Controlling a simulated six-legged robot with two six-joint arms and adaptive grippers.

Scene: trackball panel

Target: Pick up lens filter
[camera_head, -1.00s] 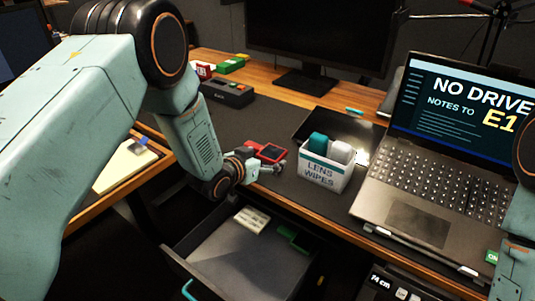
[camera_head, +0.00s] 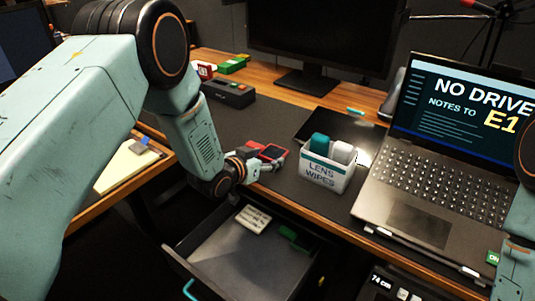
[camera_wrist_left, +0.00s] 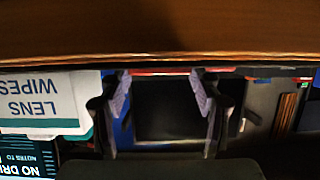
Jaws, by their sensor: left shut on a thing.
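The lens filter (camera_head: 273,152) looks like a small red-framed square with a dark middle, above the dark desk mat near the desk's front edge. My left gripper (camera_head: 267,162) is shut on it. In the left wrist view, the dark face of the lens filter (camera_wrist_left: 168,110) sits between the two fingers of my left gripper (camera_wrist_left: 166,105), with some red at its top edge. I cannot tell whether it touches the mat. My right gripper is out of view; only part of its arm shows at the right edge.
A white lens wipes box (camera_head: 325,172) stands just right of the gripper and shows in the left wrist view (camera_wrist_left: 45,100). An open laptop (camera_head: 430,190) lies further right. An open drawer (camera_head: 245,262) juts out below. A dark box (camera_head: 228,93) sits behind.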

